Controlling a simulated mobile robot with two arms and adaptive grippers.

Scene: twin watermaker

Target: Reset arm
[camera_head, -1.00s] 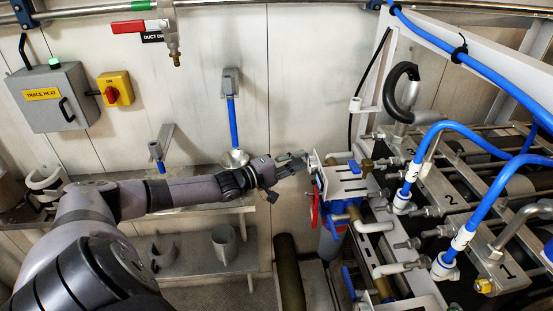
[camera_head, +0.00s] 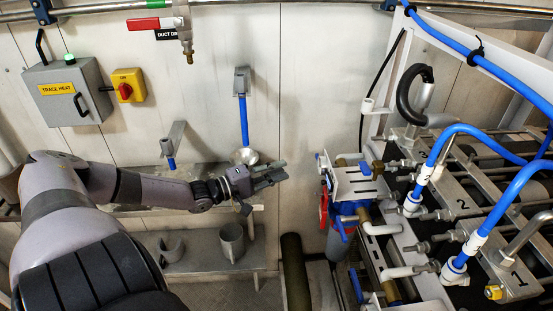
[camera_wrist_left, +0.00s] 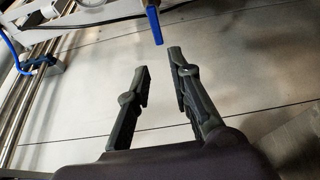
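My left arm comes in from the left in the head view. Its gripper (camera_head: 277,172) is in front of the wall, left of the valve panel, with clear air between them. In the left wrist view the two dark fingers (camera_wrist_left: 160,75) stand apart with nothing between them. A blue lever (camera_wrist_left: 154,25) shows just beyond the fingertips in that view; I cannot tell how far off it is. My right gripper is in neither view.
The white valve panel (camera_head: 352,184) with blue handles stands right of my gripper. Blue hoses (camera_head: 480,130) run over the pipe rack on the right. A grey box (camera_head: 68,92) and a yellow switch (camera_head: 128,87) are on the wall. A shelf with a cup (camera_head: 232,241) is below.

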